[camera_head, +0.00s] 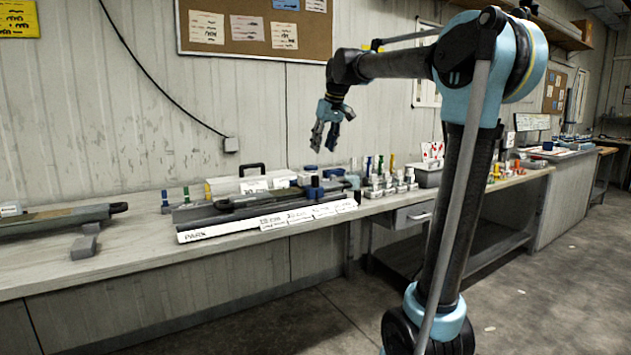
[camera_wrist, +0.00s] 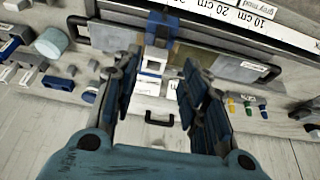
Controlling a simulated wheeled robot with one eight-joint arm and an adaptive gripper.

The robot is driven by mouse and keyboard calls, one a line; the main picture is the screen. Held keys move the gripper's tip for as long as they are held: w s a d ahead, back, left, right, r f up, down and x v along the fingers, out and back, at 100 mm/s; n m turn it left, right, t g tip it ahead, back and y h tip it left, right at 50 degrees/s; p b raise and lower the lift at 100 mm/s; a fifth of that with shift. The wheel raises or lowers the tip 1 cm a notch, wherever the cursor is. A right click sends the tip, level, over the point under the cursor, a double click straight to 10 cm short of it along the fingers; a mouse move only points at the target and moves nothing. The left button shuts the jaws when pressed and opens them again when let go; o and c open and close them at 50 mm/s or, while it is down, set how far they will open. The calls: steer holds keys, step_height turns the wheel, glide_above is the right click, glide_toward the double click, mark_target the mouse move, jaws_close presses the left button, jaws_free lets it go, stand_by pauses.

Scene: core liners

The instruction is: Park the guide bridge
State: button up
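The guide bridge appears to be the dark blue upright block (camera_head: 315,188) on the right part of a dark rail tray (camera_head: 225,207) on the bench. In the wrist view the blue block (camera_wrist: 160,27) straddles the tray at the top, beyond my fingertips. A white label strip (camera_head: 240,224) runs along the tray's front, with "PARK" at its left end. My gripper (camera_head: 325,146) is open and empty, pointing down in the air above the bench, well above the block. In the wrist view my gripper (camera_wrist: 158,75) shows its fingers spread apart, with nothing between them.
A white case with a black handle (camera_head: 250,180) stands behind the tray. Several coloured markers and small blocks (camera_head: 385,185) stand to the right of the tray. Another long dark tray (camera_head: 50,218) lies at the left.

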mark_target(315, 177)
steer(key=x, duration=1.4)
steer(key=shift+w+a+f, duration=0.1)
steer(key=shift+w+f, duration=0.05)
steer(key=shift+f, duration=0.1)
jaws_close()
